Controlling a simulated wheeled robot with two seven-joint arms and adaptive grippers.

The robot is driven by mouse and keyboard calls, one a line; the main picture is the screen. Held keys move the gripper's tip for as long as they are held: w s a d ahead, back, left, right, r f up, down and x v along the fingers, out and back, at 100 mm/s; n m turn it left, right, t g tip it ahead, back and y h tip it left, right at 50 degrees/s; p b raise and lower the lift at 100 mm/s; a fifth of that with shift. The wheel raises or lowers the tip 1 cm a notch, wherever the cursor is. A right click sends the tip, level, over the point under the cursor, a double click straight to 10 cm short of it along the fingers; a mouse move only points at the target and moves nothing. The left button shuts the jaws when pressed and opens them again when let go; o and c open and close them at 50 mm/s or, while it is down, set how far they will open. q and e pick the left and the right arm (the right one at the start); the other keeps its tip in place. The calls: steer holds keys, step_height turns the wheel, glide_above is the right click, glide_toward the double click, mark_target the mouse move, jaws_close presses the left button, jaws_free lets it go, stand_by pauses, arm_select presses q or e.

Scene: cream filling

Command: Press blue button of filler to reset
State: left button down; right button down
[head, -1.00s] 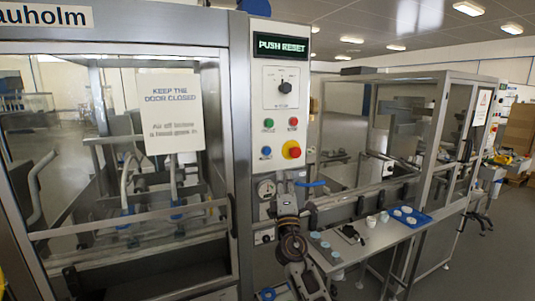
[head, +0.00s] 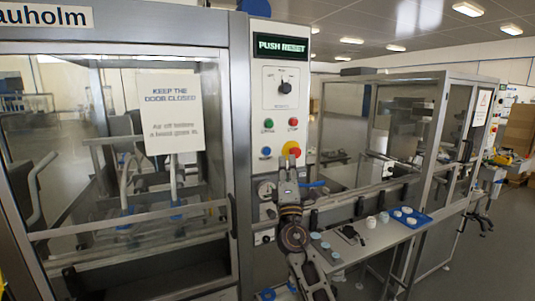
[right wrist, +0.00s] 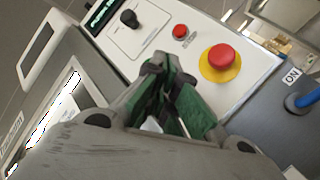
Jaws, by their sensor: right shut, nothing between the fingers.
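The filler's control panel (head: 281,90) stands upright in the middle of the head view. Its blue button (head: 265,153) is at the lower left of the button group, below the green button (head: 268,124). My right gripper (head: 291,163) is raised in front of the panel, its tips just right of and slightly below the blue button, overlapping the lower part of the emergency stop (head: 291,149). In the right wrist view the closed green-padded fingers (right wrist: 166,78) are empty and point at the panel. They hide the blue and green buttons there. My left gripper is not in view.
The display (head: 281,46) reads PUSH RESET. A red button (head: 293,124) and a black selector knob (head: 285,87) are on the panel. A blue-handled valve (head: 312,184) sits lower right. A blue tray (head: 424,219) with white cups lies on the right table.

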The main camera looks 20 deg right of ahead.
mark_target(267, 151)
steer(key=w+b, duration=0.3)
steer(key=w, duration=0.5)
steer(key=shift+w, duration=0.15)
stand_by(0.8)
steer(key=shift+w+b, duration=0.9)
stand_by(2.3)
steer(key=shift+s, duration=0.25)
steer(key=shift+s+p, duration=0.35)
steer(key=shift+s, duration=0.3)
stand_by(0.4)
